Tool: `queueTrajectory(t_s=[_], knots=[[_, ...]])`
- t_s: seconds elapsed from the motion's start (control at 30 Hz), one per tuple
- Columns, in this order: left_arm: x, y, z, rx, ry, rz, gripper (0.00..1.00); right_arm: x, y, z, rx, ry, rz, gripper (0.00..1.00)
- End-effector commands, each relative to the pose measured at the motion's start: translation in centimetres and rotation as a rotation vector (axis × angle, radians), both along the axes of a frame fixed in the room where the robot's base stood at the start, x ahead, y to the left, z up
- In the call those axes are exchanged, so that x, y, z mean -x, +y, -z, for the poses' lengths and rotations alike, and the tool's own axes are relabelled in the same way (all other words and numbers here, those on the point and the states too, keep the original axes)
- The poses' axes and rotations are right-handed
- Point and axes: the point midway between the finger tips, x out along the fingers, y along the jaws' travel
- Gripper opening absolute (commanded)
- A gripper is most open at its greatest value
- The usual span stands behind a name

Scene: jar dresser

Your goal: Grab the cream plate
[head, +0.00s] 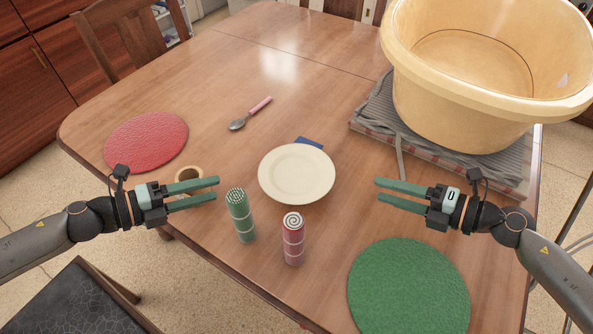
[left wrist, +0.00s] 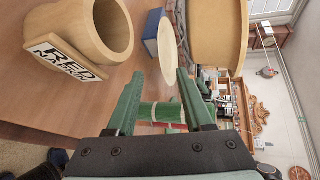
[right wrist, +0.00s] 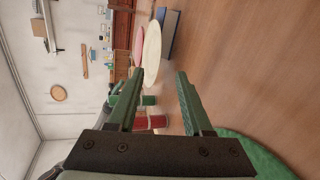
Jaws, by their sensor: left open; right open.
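The round cream plate (head: 297,173) is near the middle of the wooden table. A blue block (head: 309,143) shows partly from under its far edge, and the plate seems to rest on it. The plate also shows edge-on in the left wrist view (left wrist: 168,50) and the right wrist view (right wrist: 152,52). My left gripper (head: 216,188) is open and empty, left of the plate and apart from it. My right gripper (head: 378,190) is open and empty, right of the plate and apart from it.
A green cylinder (head: 242,220) and a red cylinder (head: 293,243) stand in front of the plate. A holder labelled "RED NAPKIN" (left wrist: 70,63) is by my left gripper. A large yellow tub (head: 455,105), green mat (head: 408,290), red mat (head: 147,141) and spoon (head: 250,114) lie around.

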Motion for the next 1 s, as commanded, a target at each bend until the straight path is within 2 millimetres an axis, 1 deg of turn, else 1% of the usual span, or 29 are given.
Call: queueTrajectory(t_s=[0.17, 0.4, 0.6, 0.8, 1.0], knots=[[-1.1, -1.7, 0.4, 0.001, -0.005, 0.002, 0.52, -1.2, 1.7, 0.4, -0.004, -0.003, -0.001, 0.50], [-3.4, -5.6, 1.7, 0.002, -0.005, 0.003, 0.52, -3.6, 5.4, 1.7, -0.004, -0.003, -0.001, 0.50], [-5.1, -8.3, 2.7, 0.000, -0.004, 0.002, 0.52, -5.4, 8.1, 2.7, -0.002, -0.002, -0.001, 0.50], [-5.9, -9.6, 3.3, -0.001, -0.003, 0.000, 0.52, -6.3, 9.4, 3.3, -0.001, 0.000, 0.000, 0.50], [-6.1, -9.9, 3.5, -0.002, -0.001, 0.000, 0.52, -6.5, 9.7, 3.4, 0.000, 0.000, 0.000, 0.50]])
